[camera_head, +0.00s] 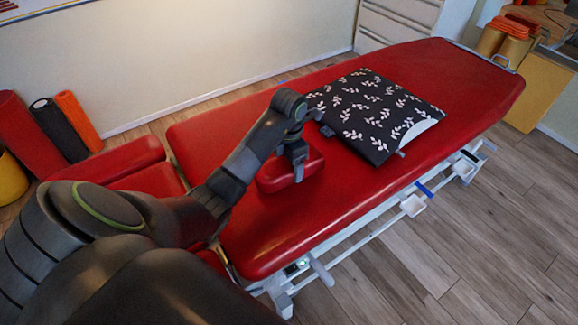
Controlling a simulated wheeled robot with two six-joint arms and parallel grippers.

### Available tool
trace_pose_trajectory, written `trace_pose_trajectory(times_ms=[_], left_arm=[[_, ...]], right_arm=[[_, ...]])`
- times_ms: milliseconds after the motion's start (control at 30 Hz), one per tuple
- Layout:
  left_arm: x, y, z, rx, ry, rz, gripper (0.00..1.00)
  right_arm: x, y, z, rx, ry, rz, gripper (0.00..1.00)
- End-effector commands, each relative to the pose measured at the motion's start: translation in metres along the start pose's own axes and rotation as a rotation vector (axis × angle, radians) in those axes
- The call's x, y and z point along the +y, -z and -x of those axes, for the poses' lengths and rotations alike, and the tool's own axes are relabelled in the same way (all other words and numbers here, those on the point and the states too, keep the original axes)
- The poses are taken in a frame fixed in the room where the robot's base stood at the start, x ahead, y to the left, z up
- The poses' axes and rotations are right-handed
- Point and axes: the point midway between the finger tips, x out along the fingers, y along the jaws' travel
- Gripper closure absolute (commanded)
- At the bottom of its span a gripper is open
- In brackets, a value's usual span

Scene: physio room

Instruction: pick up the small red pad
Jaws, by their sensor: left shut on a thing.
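The small red pad (280,177) is at the middle of the red treatment table (340,195), in front of the patterned pillow. My left arm reaches in from the left, and my left gripper (298,172) is over the pad with its fingers pointing down. The gripper is shut on the pad; its wrist hides part of the pad's far side. I cannot tell whether the pad touches the table or is slightly above it. My right gripper is not in view.
A black pillow (372,112) with white leaf patterns lies just right of the pad. Red, black and orange rolls (77,117) stand by the wall at left. The table's far right end (470,75) and near side are clear.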

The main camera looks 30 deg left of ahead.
Motion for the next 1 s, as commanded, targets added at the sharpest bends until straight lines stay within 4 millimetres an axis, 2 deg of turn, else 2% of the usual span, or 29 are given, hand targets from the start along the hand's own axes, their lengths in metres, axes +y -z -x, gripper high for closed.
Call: trace_pose_trajectory(times_ms=[33, 500, 700, 1000], left_arm=[[0.001, -0.001, 0.011, -0.004, -0.004, -0.001, 0.52], [0.0, 0.0, 0.073, -0.001, -0.001, 0.0, 0.52], [0.0, 0.0, 0.083, -0.001, -0.001, 0.0, 0.52], [0.0, 0.0, 0.083, -0.001, -0.001, 0.0, 0.52]], right_arm=[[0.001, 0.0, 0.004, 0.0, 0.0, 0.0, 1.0], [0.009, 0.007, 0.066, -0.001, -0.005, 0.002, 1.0], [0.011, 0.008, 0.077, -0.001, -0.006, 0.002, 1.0], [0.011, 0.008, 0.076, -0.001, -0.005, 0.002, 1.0]])
